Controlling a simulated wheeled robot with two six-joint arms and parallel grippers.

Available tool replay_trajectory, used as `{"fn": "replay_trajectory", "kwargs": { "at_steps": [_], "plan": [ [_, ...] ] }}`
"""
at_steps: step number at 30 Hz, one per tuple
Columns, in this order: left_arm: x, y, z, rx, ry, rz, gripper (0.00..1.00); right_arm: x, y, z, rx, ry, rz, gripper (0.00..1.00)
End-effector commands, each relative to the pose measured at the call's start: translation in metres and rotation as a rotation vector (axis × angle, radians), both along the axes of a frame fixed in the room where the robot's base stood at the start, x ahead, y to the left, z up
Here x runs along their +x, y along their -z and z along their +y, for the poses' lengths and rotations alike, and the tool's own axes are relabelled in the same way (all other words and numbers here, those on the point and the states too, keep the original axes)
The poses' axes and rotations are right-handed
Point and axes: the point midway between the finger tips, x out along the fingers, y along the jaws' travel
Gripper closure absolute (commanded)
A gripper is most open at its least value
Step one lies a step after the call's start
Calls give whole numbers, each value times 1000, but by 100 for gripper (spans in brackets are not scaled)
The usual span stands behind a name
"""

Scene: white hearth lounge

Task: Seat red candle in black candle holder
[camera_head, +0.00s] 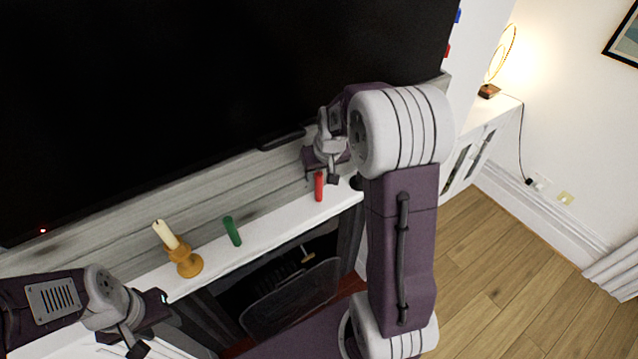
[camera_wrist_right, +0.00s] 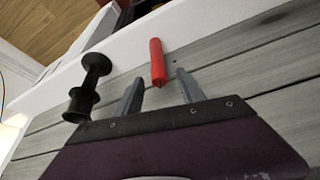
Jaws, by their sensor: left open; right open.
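The red candle (camera_head: 319,187) stands on the white mantel shelf (camera_head: 270,228). In the right wrist view the red candle (camera_wrist_right: 157,62) is just ahead of the fingertips, roughly in line with the gap between them. My right gripper (camera_wrist_right: 160,88) is open and empty; in the head view it (camera_head: 321,177) is right by the candle's top. The black candle holder (camera_wrist_right: 88,88) is left of the candle in the wrist view; in the head view it is mostly hidden behind my right arm. My left gripper (camera_head: 151,322) is open and empty at the lower left.
A green candle (camera_head: 232,231) stands left of the red one. A large black screen (camera_head: 200,90) rises behind the shelf. A fireplace (camera_head: 290,290) opens below it.

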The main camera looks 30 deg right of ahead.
Motion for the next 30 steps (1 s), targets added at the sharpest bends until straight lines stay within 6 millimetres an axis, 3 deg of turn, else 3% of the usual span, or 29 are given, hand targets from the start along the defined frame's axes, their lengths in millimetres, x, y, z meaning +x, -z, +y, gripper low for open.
{"fn": "replay_trajectory", "kwargs": {
  "at_steps": [3,10,15,30],
  "plan": [
    [0,-4,0,0,0,0,58,4,12,0,2,1,2,53],
    [0,-3,0,0,0,1,58,6,14,-1,0,0,-2,56],
    [0,-3,0,0,0,1,58,6,14,-1,0,0,-1,100],
    [0,-3,0,0,0,1,58,5,14,-1,0,0,-1,100]
  ]
}}
